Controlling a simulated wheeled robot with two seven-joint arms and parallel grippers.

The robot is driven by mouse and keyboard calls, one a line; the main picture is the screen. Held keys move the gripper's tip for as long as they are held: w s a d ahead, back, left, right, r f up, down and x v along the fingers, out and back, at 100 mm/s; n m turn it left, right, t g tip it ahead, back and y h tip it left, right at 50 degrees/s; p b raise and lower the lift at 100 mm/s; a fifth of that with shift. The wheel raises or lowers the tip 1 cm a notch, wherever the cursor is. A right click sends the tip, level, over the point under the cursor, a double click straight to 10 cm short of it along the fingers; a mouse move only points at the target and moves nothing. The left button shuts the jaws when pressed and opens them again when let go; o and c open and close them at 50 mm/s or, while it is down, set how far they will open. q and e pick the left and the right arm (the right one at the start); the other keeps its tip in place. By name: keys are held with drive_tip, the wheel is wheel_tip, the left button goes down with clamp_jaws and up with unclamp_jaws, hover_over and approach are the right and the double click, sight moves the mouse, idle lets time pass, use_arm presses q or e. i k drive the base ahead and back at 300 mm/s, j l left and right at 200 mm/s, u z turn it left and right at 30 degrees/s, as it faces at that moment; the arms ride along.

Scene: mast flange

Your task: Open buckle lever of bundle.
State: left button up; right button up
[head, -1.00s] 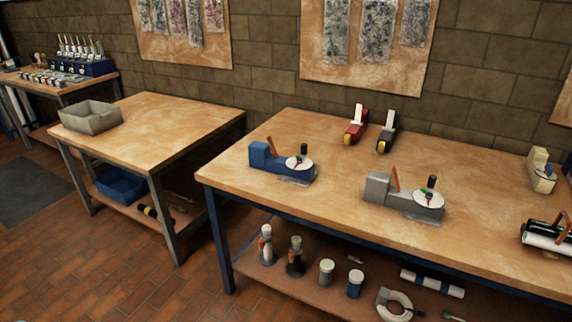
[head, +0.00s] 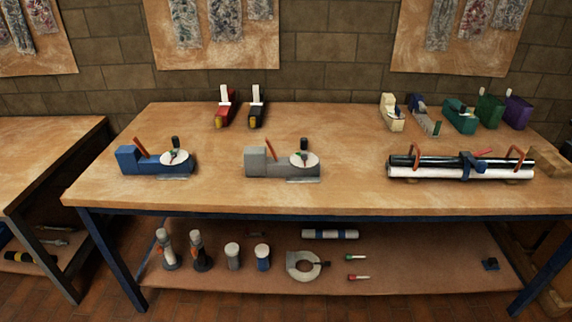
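The bundle (head: 432,172) lies on the right part of the workbench top. It is a black tube and a white tube side by side, with orange-brown handles standing up near both ends. A blue strap with a buckle (head: 472,163) goes around its middle. A red lever (head: 483,153) shows at the top of the buckle; its exact angle is too small to tell. Neither of my grippers is in view.
On the workbench (head: 340,197), a blue tool (head: 140,162) and a grey tool (head: 265,165) stand left of the bundle. Several coloured tools, including a green one (head: 490,110), stand behind it. A wooden block (head: 548,160) sits to its right. The front strip is clear.

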sight(480, 153)
drive_tip(key=i+l+z, duration=0.1)
drive_tip(key=l+z, duration=0.25)
drive_tip(key=i+l+z, duration=0.1)
drive_tip(key=z, duration=0.2)
drive_tip(key=i+l+z, duration=0.15)
drive_tip(key=z, duration=0.2)
drive_tip(key=i, duration=0.1)
